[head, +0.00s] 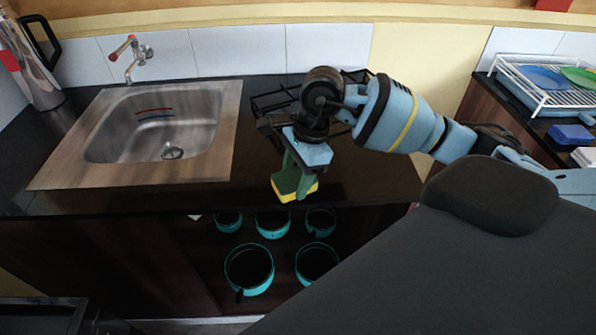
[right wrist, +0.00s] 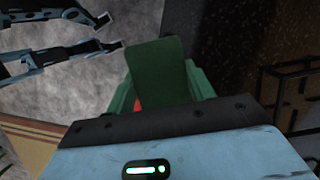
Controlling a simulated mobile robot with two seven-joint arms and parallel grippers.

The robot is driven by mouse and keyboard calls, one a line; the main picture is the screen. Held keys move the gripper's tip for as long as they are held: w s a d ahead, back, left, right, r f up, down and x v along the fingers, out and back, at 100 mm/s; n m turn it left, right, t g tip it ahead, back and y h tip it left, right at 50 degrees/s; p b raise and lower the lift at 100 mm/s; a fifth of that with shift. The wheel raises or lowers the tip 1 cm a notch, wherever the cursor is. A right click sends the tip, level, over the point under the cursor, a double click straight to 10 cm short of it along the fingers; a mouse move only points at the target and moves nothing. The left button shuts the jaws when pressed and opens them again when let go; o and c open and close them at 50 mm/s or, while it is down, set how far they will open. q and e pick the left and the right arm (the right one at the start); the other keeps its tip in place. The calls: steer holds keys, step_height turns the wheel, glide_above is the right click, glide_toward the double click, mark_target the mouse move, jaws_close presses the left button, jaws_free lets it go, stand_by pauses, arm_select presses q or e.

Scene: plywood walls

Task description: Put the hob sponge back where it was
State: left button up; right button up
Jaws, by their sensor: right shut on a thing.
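The sponge (head: 285,186), green on top with a yellow layer below, is held in my right gripper (head: 296,172). The gripper points down, shut on the sponge, over the front part of the dark counter, right of the sink. In the right wrist view the sponge's green face (right wrist: 157,72) stands between the green fingers. The hob's black grate (head: 272,101) shows behind my right gripper, partly hidden by the arm. I cannot tell whether the sponge touches the counter.
Several teal pots (head: 249,268) stand in the open shelf below the counter. A white dish rack (head: 545,92) with plates is at the far right. Bare counter (head: 375,175) lies right of the sponge.

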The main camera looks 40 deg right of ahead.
mark_target(297, 174)
steer(key=shift+w+d+f, duration=0.1)
steer(key=shift+w+d, duration=0.6)
steer(key=shift+w, duration=0.2)
steer(key=shift+w+d+f, duration=0.1)
steer(key=shift+w+d, duration=0.6)
steer(key=shift+w, duration=0.15)
steer(key=shift+w+d+f, duration=0.1)
steer(key=shift+d+f, duration=0.05)
steer(key=shift+f, duration=0.05)
steer(key=shift+f+p, duration=0.3)
steer(key=shift+f, duration=1.25)
steer(key=shift+f, duration=0.2)
steer(key=o, duration=0.9)
steer(key=shift+o, duration=0.2)
steer(key=v, duration=1.2)
steer(key=shift+r, duration=0.25)
